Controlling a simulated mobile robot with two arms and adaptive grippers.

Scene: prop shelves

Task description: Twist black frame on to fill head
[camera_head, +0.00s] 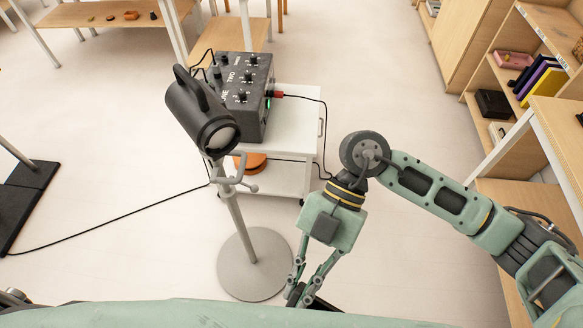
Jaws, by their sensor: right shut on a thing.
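The fill head is a black cylindrical lamp (201,112) on a grey stand with a round base (254,264). It is tilted, with its pale front face pointing down and to the right. My right gripper (301,290) points down at the bottom centre, right of the stand base and apart from the lamp. It is shut on a dark thing, probably the black frame (322,304). Only a small edge of that shows; my green body hides the rest. My left gripper is not clearly seen; only a small dark part of mine shows at the lower left edge.
A black control box (241,92) with knobs stands on a white cart (296,125) behind the lamp, with cables running from it. An orange disc (250,163) lies on the cart's lower shelf. Wooden shelves (491,70) stand at the right. The floor around the stand is mostly clear.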

